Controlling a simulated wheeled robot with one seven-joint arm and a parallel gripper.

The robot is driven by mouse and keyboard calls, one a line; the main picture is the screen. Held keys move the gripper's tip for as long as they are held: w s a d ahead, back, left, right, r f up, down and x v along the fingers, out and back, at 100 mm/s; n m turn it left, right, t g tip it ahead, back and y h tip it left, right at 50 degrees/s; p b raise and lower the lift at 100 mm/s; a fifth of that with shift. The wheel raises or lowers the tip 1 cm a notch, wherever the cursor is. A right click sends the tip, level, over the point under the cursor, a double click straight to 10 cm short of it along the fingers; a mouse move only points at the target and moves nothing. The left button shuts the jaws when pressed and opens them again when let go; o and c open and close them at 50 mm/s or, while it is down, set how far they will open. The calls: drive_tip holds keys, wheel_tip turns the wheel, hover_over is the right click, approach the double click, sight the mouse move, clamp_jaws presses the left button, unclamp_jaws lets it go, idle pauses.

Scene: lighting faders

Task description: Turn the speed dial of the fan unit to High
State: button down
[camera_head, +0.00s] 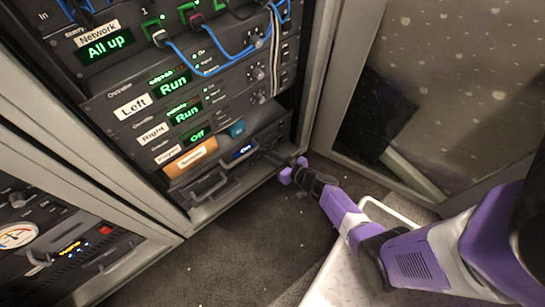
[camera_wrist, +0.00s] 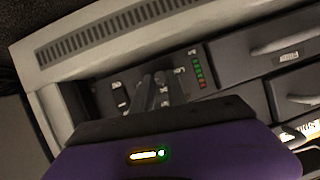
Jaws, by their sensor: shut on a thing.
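The fan unit sits low in the rack, and its lit display (camera_head: 243,152) appears to read On in the head view. My gripper (camera_head: 276,157) reaches its right end from the right. In the wrist view the fan unit's dark panel (camera_wrist: 108,97) has small pale labels around the dial and a column of green and red lights (camera_wrist: 198,72). My gripper (camera_wrist: 161,84) is shut on the speed dial (camera_wrist: 159,76), which shows as a small dark knob between the fingertips. The fingers hide most of the dial, and the label text is too small to read, so its setting cannot be told.
Rack units marked Left (camera_head: 133,106) and Right (camera_head: 153,134) stand above, with blue cables (camera_head: 207,71) higher up. The open glass door (camera_head: 400,90) stands at the right. Dark carpet (camera_head: 260,225) lies clear in front.

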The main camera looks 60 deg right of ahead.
drive_tip(key=shift+d+m+y, duration=0.1)
drive_tip(key=shift+m+y, duration=0.4)
drive_tip(key=shift+m, duration=0.1)
drive_tip(key=c, duration=1.3)
unclamp_jaws()
drive_tip(key=shift+s, duration=0.1)
drive_tip(key=shift+p+v, duration=2.1)
drive_tip(key=shift+v, duration=1.75)
drive_tip(key=shift+f, duration=0.15)
